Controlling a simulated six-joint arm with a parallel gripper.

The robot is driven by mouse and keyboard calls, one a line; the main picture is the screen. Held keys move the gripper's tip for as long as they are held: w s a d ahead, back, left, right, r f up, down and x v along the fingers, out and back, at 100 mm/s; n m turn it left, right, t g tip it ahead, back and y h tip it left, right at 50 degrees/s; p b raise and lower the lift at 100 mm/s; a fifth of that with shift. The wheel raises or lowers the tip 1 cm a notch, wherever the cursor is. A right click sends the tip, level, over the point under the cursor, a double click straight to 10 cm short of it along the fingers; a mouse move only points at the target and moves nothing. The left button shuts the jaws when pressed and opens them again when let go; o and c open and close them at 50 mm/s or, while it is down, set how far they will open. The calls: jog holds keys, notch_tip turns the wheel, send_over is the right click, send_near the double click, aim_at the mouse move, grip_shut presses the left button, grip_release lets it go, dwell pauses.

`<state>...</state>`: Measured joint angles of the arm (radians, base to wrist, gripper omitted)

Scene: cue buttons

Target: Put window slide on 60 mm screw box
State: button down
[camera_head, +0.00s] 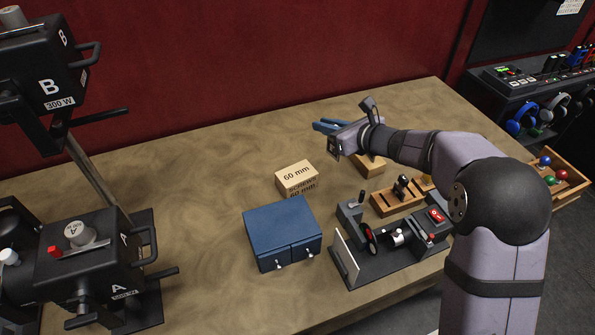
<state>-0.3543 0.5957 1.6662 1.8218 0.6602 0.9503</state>
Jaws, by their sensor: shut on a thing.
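The 60 mm screw box (297,178) is a small tan carton on the table, with "60 mm" on its top and "SCREWS 60 mm" on its front side. My gripper (344,141) is above the table, to the right of and behind the box in the picture. It is shut on a small dark-framed square piece (335,148), which looks like the window slide. The picture on it is too small to read. The held piece is apart from the box, whose top is bare.
A blue two-door cabinet (282,232) stands in front of the box. A slide projector bench (390,255) and a slotted wooden rack (398,201) stand to the right. Black lamps (95,260) stand at left. The table left of the box is clear.

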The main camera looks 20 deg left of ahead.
jog(key=s+a+r+n+g+y, duration=0.1)
jog(key=s+a+r+n+g, duration=0.15)
jog(key=a, duration=0.75)
notch_tip(320, 180, down, 10)
jog(key=m+t+p, duration=0.1)
jog(key=p, duration=0.1)
jog(key=shift+s+d, duration=0.2)
jog(key=shift+f, duration=0.3)
jog(key=c, duration=1.8)
grip_release()
jog(key=shift+o, duration=0.2)
jog(key=shift+r, duration=0.1)
jog(key=shift+s+d+r, duration=0.1)
jog(key=shift+d+r, duration=0.05)
jog(key=shift+d, duration=0.1)
jog(key=b+v, duration=0.3)
jog(key=v, duration=0.8)
jog(key=shift+d+r+b, duration=0.2)
jog(key=shift+b, duration=0.15)
